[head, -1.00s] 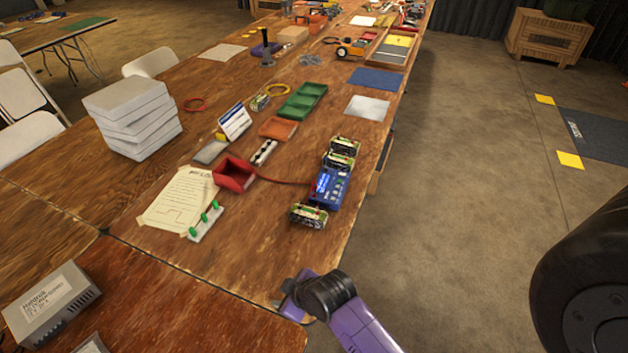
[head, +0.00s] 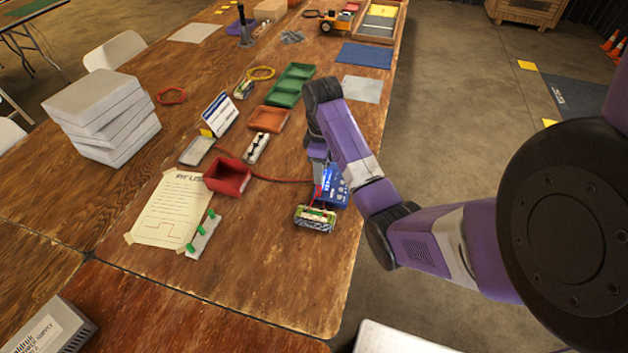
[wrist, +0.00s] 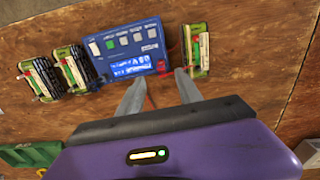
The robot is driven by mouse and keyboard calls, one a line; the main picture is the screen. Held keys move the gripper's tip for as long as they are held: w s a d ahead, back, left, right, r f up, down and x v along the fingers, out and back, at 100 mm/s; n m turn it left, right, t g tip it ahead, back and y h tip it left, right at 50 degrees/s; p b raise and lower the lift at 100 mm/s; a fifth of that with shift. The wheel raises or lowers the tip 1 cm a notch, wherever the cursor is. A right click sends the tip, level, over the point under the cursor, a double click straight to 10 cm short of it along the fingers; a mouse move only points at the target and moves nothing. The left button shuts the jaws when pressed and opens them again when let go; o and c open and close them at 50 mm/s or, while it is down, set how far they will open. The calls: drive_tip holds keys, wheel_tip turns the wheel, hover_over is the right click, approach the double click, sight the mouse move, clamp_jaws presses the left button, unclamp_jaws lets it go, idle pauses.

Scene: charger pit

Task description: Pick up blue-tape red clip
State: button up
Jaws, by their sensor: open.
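In the wrist view a small red clip or lead end (wrist: 168,69) sits between the right edge of the blue charger (wrist: 120,48) and a green-yellow battery pack (wrist: 197,50); any blue tape on it is too small to tell. My gripper (wrist: 160,80) is open and empty above the table, its two fingers reaching toward the charger's lower right edge and the red piece. In the head view my arm covers part of the charger (head: 334,186), and the battery pack (head: 314,218) lies in front of it with red leads between them.
Two more battery packs (wrist: 58,73) lie left of the charger in the wrist view. In the head view a red cable runs from the charger to a red bin (head: 228,177). A green-pegged strip (head: 204,235) and a paper sheet (head: 172,208) lie left. The table's front is clear.

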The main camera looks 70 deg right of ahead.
sight(319, 189)
drive_tip(key=shift+w+a+f+p, duration=0.1)
drive_tip(key=shift+f+p, duration=0.2)
drive_tip(key=shift+f, duration=1.45)
drive_tip(key=shift+a+f+p, duration=0.1)
drive_tip(key=shift+f+p, duration=0.2)
drive_tip(key=shift+f, duration=1.45)
clamp_jaws()
